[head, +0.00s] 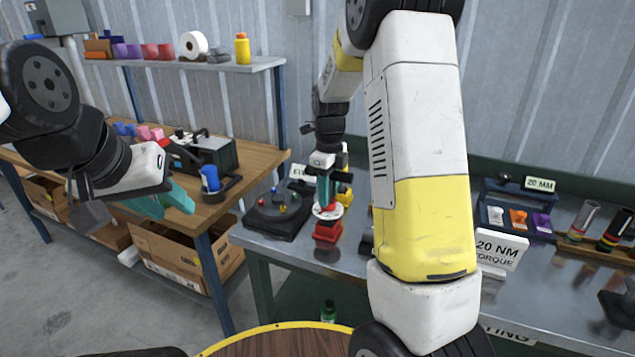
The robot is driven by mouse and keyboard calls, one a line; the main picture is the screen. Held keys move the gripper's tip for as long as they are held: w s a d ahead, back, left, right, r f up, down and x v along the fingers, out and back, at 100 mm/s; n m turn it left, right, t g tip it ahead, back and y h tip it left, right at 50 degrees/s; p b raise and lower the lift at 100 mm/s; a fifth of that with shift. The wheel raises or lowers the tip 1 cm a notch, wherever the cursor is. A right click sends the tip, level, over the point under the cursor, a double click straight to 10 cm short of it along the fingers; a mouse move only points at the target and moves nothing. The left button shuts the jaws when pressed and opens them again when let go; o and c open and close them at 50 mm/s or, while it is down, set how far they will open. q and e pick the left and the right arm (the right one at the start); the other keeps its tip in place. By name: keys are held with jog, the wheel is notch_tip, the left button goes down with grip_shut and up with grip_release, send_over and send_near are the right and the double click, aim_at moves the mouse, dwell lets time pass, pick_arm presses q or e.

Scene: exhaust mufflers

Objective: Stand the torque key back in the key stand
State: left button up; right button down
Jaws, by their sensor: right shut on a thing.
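My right gripper (326,200), with teal fingers, points down over the left part of the metal bench. It is shut on a small piece with a red and white round top (328,211), seemingly the torque key. A red block (328,232) is directly below; I cannot tell whether they touch. My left gripper (172,206) is open and empty, in front of the wooden bench at the left.
A "20 NM TORQUE" sign (498,249) stands at the bench's front. Several dark-and-silver cylinders (582,221) stand at the far right. My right arm hides the bench's middle.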

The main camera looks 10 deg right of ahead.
jog(key=shift+f, duration=0.45)
jog(key=c, duration=0.8)
grip_release()
jog(key=shift+c, duration=0.2)
notch_tip(320, 180, up, 7)
jog(key=shift+r, duration=0.1)
jog(key=s+a+r+n+t+y, duration=0.1)
jog(key=s+r+n+t, duration=0.2)
jog(key=s+n, duration=0.9)
jog(key=s+a+r+n+t+y, duration=0.1)
jog(key=s+r+n+t, duration=0.2)
jog(key=s+r+n, duration=0.4)
jog(key=s+n, duration=0.5)
jog(key=n, duration=0.2)
jog(key=shift+s+r+n, duration=0.15)
jog(key=shift+r+n, duration=0.15)
jog(key=shift+r, duration=0.1)
